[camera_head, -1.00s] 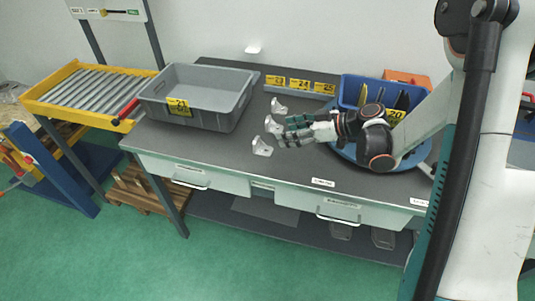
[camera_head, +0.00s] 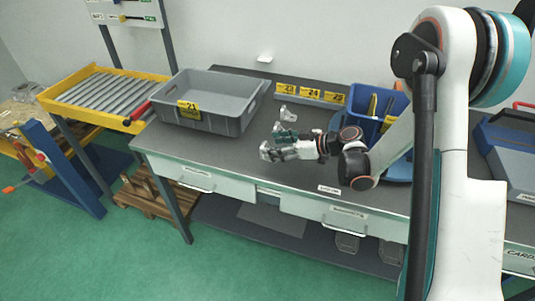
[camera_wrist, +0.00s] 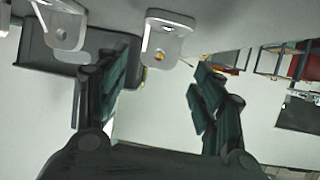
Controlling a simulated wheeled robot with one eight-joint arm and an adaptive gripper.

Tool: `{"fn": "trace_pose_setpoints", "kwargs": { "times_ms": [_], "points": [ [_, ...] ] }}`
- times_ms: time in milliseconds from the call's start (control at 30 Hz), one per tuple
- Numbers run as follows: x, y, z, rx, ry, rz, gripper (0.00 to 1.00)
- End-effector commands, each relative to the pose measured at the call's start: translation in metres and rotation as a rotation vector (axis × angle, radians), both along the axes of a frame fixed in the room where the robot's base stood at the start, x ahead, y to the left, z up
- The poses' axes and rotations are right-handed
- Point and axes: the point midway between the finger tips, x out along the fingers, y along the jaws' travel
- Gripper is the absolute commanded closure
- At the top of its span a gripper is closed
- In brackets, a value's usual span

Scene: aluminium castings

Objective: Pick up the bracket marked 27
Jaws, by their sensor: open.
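Small pale metal brackets stand on the grey table. The front bracket (camera_head: 266,152) is at my fingertips, a middle bracket (camera_head: 283,128) is partly hidden by my gripper, and a back bracket (camera_head: 287,114) is clear. No 27 is readable on any. My gripper (camera_head: 277,146) is low over the table, fingers pointing left. The wrist view, seemingly inverted, shows my gripper (camera_wrist: 155,85) open and empty. One bracket (camera_wrist: 166,38) with a small orange mark lies beyond and between the fingers; another (camera_wrist: 62,28) is at upper left. Contact with the front bracket cannot be told.
A grey bin (camera_head: 238,126) marked 21 stands left on the table. A label rail (camera_head: 310,94) runs along the back. Table between grey bin and brackets is clear.

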Motion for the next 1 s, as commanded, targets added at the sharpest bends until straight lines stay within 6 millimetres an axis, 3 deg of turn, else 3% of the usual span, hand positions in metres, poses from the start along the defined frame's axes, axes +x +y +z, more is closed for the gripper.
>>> {"fn": "trace_pose_setpoints", "kwargs": {
  "times_ms": [333,600,833,1000],
  "points": [
    [0.019,0.036,-0.018,0.0,0.0,0.003,0.38],
    [0.022,0.04,-0.018,0.0,0.0,0.0,0.38],
    [0.022,0.04,-0.018,0.0,0.0,0.0,0.88],
    [0.022,0.04,-0.018,0.0,0.0,0.0,0.88]
  ]
}}
